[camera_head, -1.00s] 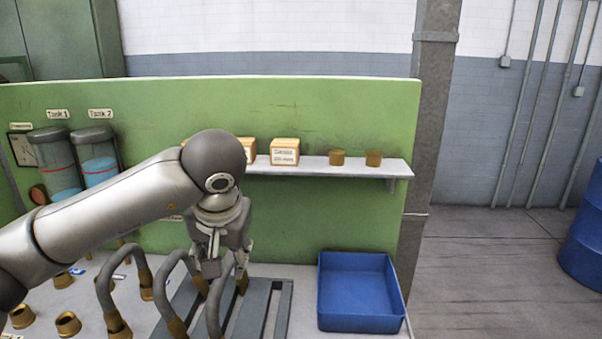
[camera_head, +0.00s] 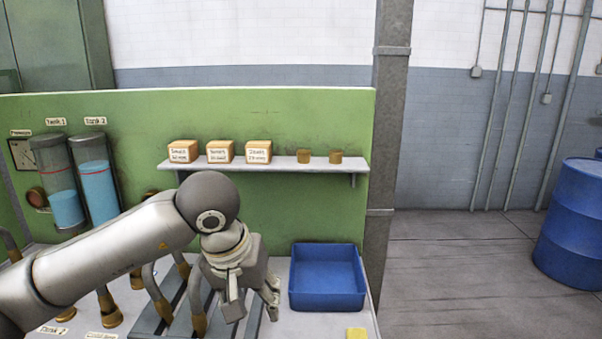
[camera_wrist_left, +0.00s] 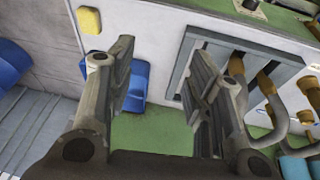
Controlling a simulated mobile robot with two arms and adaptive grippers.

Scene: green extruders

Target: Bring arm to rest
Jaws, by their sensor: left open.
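My left arm comes in from the left in the head view. Its gripper (camera_head: 252,296) is over the worktop, between the grey slatted rack and the blue tray (camera_head: 327,303). In the left wrist view the gripper (camera_wrist_left: 155,85) has its two fingers wide apart with nothing between them. Bent grey hoses with brass ends (camera_head: 160,303) stand at the rack (camera_head: 252,322), left of the gripper and partly hidden by my arm. My right gripper is in neither view.
A shelf (camera_head: 285,164) on the green panel holds labelled boxes (camera_head: 220,151) and two brass caps (camera_head: 335,156). Two tanks (camera_head: 97,180) stand at left. A yellow block (camera_head: 356,333) lies at the worktop's front edge. A blue barrel (camera_head: 572,222) stands on open floor at right.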

